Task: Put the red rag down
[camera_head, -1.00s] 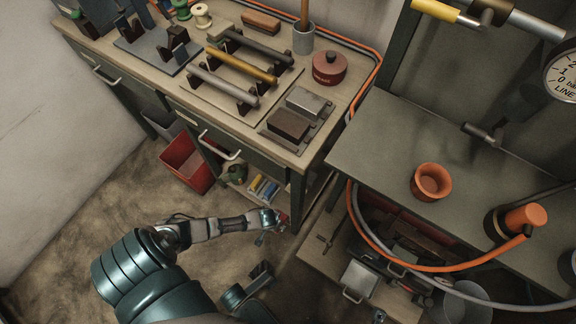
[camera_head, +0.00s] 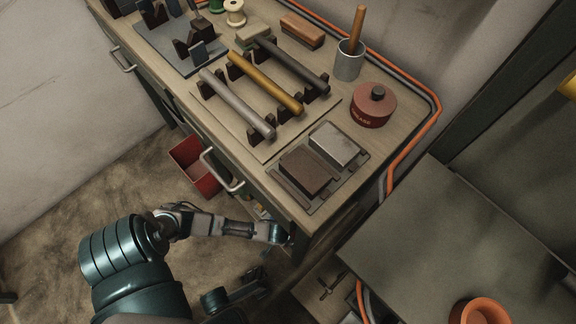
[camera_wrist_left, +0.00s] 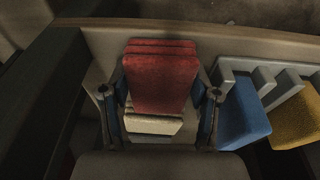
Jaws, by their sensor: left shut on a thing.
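In the left wrist view my left gripper (camera_wrist_left: 160,108) is shut on the folded red rag (camera_wrist_left: 160,80), with one finger at each side of it. The rag lies in layers over or against a pale beige piece (camera_wrist_left: 153,124); I cannot tell what that piece is. In the head view my left gripper (camera_head: 285,238) is at the lower edge of the workbench, mostly hidden in shadow, and the rag cannot be made out there.
A grey slotted rack (camera_wrist_left: 263,84) holds a blue rag (camera_wrist_left: 243,115) and a yellow rag (camera_wrist_left: 297,118) close to the right of the gripper. A dark post (camera_wrist_left: 42,95) stands at left. The workbench (camera_head: 335,205) overhangs this spot.

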